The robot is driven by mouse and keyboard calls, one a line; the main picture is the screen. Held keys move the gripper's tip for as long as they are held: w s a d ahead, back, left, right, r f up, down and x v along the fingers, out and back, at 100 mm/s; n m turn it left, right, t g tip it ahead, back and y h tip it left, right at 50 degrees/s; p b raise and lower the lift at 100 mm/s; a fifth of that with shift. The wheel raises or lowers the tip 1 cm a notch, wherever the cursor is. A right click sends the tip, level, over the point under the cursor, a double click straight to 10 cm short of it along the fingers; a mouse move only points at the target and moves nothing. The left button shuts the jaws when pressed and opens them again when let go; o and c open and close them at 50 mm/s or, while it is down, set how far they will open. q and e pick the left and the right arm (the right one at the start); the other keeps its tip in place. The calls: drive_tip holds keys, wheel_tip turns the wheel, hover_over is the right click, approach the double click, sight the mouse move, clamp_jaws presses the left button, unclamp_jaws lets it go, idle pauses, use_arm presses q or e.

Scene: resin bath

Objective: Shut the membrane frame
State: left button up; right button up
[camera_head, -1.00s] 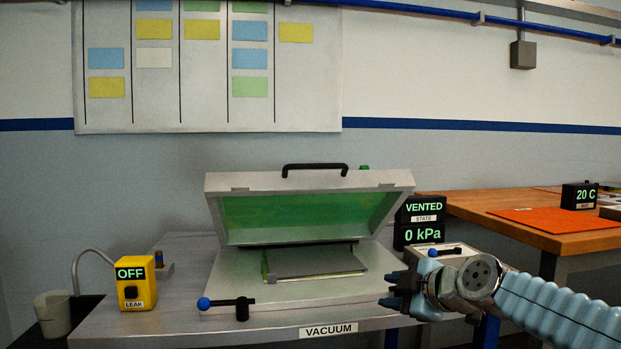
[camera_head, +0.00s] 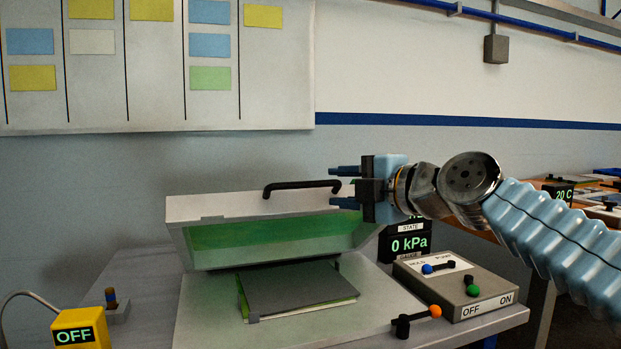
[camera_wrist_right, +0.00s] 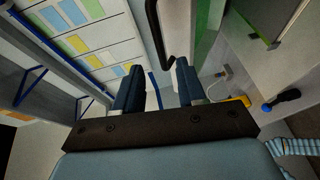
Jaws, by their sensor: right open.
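The membrane frame (camera_head: 200,207) stands tilted open over the vacuum table, its green membrane (camera_head: 270,232) showing underneath. Its black handle (camera_head: 290,186) runs along the top edge. My right gripper (camera_head: 345,187) is open, with its fingers pointing left at the right end of the handle. In the right wrist view the handle (camera_wrist_right: 163,40) shows just beyond the open fingers (camera_wrist_right: 160,88); I cannot tell whether they touch it. A dark flat plate (camera_head: 295,285) lies on a pale stack on the table under the frame. My left gripper is not in view.
A control box (camera_head: 455,285) with small levers sits right of the frame, near an orange-knobbed latch (camera_head: 435,311). A gauge (camera_head: 408,244) reading 0 kPa stands behind my right arm. A yellow leak box (camera_head: 80,332) is at the lower left.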

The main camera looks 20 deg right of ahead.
sight(307, 186)
drive_tip(key=p+x, duration=0.2)
drive_tip(key=x, duration=0.4)
drive_tip(key=shift+w+a+r, duration=0.1)
drive_tip(key=shift+w+r, duration=0.05)
drive_tip(key=shift+w, duration=0.15)
drive_tip(key=shift+w+a+f, duration=0.2)
drive_tip(key=shift+w+a, duration=0.05)
drive_tip(key=shift+w, duration=0.25)
clamp_jaws()
